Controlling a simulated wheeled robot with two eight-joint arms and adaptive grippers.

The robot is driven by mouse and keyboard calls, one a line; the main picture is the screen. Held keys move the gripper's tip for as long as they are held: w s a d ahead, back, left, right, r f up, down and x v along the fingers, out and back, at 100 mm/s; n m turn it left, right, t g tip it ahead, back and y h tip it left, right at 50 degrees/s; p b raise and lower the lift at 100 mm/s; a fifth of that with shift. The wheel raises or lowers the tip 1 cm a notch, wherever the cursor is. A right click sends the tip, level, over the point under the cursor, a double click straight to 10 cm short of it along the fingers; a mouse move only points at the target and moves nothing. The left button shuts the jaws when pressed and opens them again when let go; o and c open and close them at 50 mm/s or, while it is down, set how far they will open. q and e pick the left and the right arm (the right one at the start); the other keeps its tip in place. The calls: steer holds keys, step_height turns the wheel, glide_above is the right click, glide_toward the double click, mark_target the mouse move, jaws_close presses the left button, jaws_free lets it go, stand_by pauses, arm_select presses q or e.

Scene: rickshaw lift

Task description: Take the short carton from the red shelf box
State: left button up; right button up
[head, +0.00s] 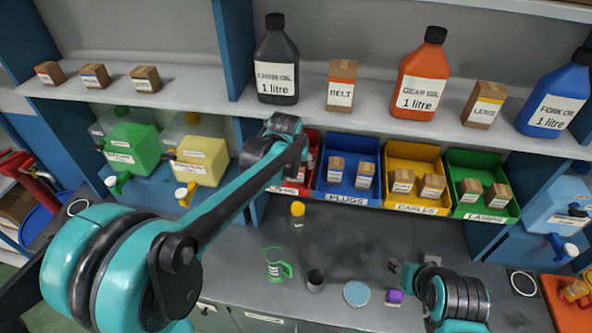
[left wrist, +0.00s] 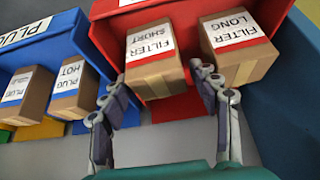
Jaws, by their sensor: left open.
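The short carton (left wrist: 155,72), labelled FILTER SHORT, sits in the red shelf box (left wrist: 180,107) in the left wrist view, beside a FILTER LONG carton (left wrist: 238,50). My left gripper (left wrist: 158,82) is open, with one finger on either side of the short carton's near end; the right finger is in front of the gap between the two cartons. I cannot tell whether the fingers touch it. In the head view the red box (head: 312,150) is largely hidden behind my left arm. My right gripper (head: 400,272) is low over the bench; its jaw state is unclear.
The blue PLUGS box (head: 340,196) adjoins the red one, then yellow (head: 409,205) and green (head: 482,212) boxes. A shelf (head: 215,95) with bottles and cartons runs above. A green jug (head: 277,264) and small items stand on the bench.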

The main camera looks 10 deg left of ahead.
arm_select(q)
steer(key=c, duration=1.1)
steer(key=shift+r, duration=0.1)
